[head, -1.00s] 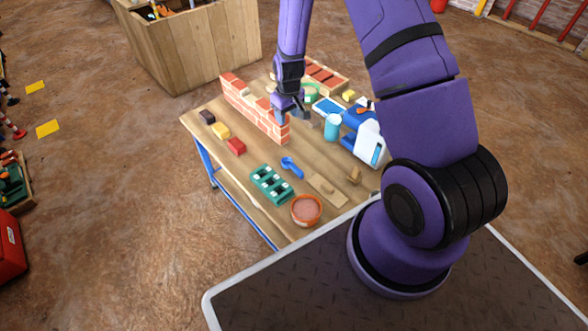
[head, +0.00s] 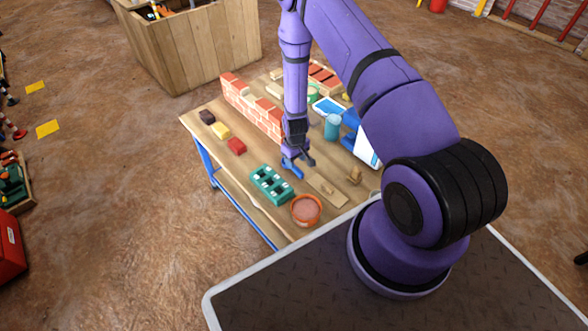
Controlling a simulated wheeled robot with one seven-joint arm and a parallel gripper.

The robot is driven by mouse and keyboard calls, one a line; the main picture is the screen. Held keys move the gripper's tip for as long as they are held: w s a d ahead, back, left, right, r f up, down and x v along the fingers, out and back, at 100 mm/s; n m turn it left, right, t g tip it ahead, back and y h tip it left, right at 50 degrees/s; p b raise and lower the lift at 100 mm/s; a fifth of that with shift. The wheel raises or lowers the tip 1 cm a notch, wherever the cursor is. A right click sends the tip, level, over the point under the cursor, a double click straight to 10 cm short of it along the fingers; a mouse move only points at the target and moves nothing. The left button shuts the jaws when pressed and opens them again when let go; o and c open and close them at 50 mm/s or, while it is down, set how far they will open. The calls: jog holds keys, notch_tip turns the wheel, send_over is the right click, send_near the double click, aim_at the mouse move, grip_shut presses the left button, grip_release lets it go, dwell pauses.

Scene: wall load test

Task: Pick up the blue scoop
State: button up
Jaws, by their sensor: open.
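The blue scoop (head: 292,169) lies on the wooden workbench (head: 211,152), to the right of the green block tray. Its upper part is hidden behind my gripper (head: 298,161). My gripper points down with its fingers spread, open and empty, directly over or at the scoop. I cannot tell whether the fingers touch it or are a little above it.
A green tray (head: 269,184) and an orange bowl (head: 306,210) stand close by. A trowel-like wooden board (head: 327,189) lies to the right.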

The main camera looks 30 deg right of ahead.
aim_at(297, 169)
jog(key=shift+s+d+f, duration=0.1)
jog(key=shift+d+f, duration=0.05)
jog(key=shift+f, duration=1.4)
jog(key=shift+d+f, duration=0.15)
jog(key=shift+f, duration=1.35)
grip_shut()
